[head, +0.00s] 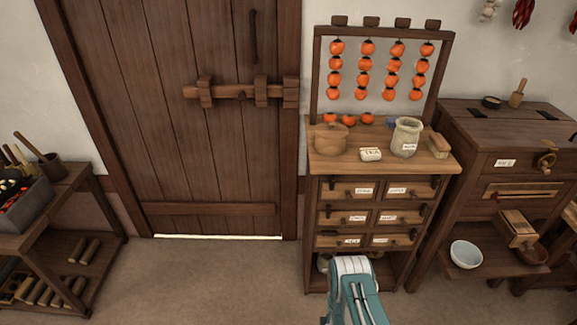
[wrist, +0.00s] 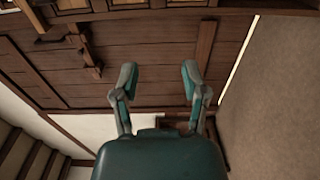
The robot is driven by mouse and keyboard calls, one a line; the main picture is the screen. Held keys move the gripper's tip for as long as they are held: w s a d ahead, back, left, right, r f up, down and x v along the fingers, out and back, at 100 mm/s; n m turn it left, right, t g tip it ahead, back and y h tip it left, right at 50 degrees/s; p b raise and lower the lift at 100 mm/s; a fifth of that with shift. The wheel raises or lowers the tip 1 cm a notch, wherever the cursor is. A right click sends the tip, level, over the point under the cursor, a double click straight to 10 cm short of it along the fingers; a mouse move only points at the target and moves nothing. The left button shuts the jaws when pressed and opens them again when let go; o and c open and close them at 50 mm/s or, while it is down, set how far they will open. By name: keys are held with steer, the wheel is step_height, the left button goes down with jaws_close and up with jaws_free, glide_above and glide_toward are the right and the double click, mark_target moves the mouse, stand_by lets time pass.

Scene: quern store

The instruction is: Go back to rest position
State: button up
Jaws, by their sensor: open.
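My gripper (wrist: 158,76) shows in the wrist view with its two fingers spread apart and nothing between them. Behind the fingers, the wrist view shows the brown plank door (wrist: 140,50) and pale wall, seen at a turned angle. In the head view my teal and white arm rises at the bottom, in front of the small drawer cabinet (head: 365,233). The gripper's fingers cannot be made out in the head view. The closed wooden door (head: 190,130) with its sliding bolt (head: 235,91) stands left of the cabinet.
A wooden bench (head: 60,235) stands left; a wooden machine with a white bowl (head: 466,254) stands right. The floor before the door is clear.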

steer(key=w+r+m+g, duration=0.25)
steer(key=w+r, duration=0.55)
steer(key=r, duration=0.4)
steer(key=w+r+m+g, duration=0.1)
steer(key=w+r+m, duration=0.3)
steer(key=w+r, duration=0.55)
steer(key=s+r+m+g, duration=0.2)
steer(key=s+r, duration=0.2)
steer(key=r, duration=1)
steer(key=s+r+m+g, duration=0.3)
steer(key=s+r+m, duration=0.2)
steer(key=s+r, duration=0.95)
steer(key=s+r+m+g, duration=0.2)
steer(key=s, duration=0.9)
steer(key=s+d+r+m+g, duration=0.1)
steer(key=s+r+m, duration=0.1)
steer(key=s, duration=1)
steer(key=shift+r+m+g, duration=0.35)
steer(key=shift+r, duration=0.4)
steer(key=shift+o, duration=0.3)
